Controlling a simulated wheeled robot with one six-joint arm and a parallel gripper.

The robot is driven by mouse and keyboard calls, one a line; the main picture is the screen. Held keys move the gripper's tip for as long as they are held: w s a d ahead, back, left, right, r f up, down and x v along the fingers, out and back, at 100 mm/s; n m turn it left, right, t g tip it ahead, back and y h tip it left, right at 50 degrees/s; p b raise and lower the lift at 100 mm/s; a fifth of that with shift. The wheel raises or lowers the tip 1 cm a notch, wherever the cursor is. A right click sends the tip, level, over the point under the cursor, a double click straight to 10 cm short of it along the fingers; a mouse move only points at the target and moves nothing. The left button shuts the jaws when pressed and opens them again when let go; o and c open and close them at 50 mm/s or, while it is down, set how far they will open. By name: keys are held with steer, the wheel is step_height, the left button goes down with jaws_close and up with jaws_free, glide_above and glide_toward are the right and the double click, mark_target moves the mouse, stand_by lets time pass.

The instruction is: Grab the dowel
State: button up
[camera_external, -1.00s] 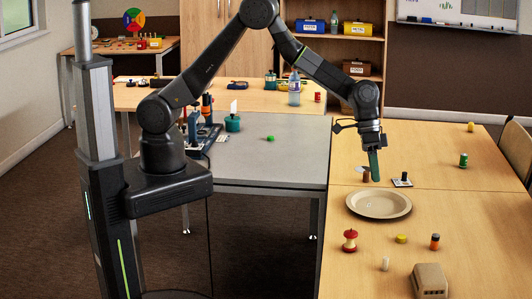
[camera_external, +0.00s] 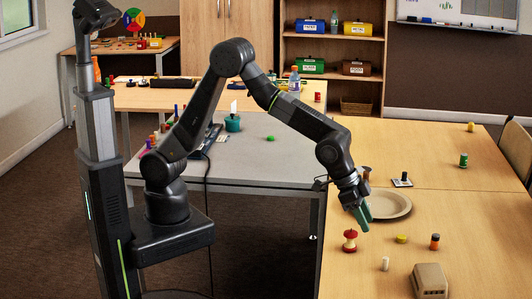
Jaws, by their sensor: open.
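My gripper (camera_external: 363,226) has green fingers and points down over the front right table, left of the plate and just behind the apple core. It is open, and I see nothing held in it. A small pale cylinder (camera_external: 385,264) stands upright on the table, in front and to the right of my gripper and apart from it; it may be the dowel. A small brown cylinder (camera_external: 366,172) stands behind the plate, partly hidden by my arm. I cannot tell for certain which is the dowel.
A red apple core (camera_external: 350,241) is close to my fingers. A beige plate (camera_external: 400,204) is partly hidden by my gripper. A yellow disc (camera_external: 401,239), a dark and orange cylinder (camera_external: 435,242) and a beige box (camera_external: 429,280) are to the right.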

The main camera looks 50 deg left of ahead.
mark_target(385, 258)
steer(key=x, duration=0.9)
steer(key=shift+s+d, duration=0.15)
steer(key=shift+w+x, duration=0.2)
steer(key=shift+x, duration=2.35)
steer(key=shift+d+r, duration=0.1)
steer(key=shift+r, duration=0.05)
steer(key=shift+c, duration=0.2)
jaws_close()
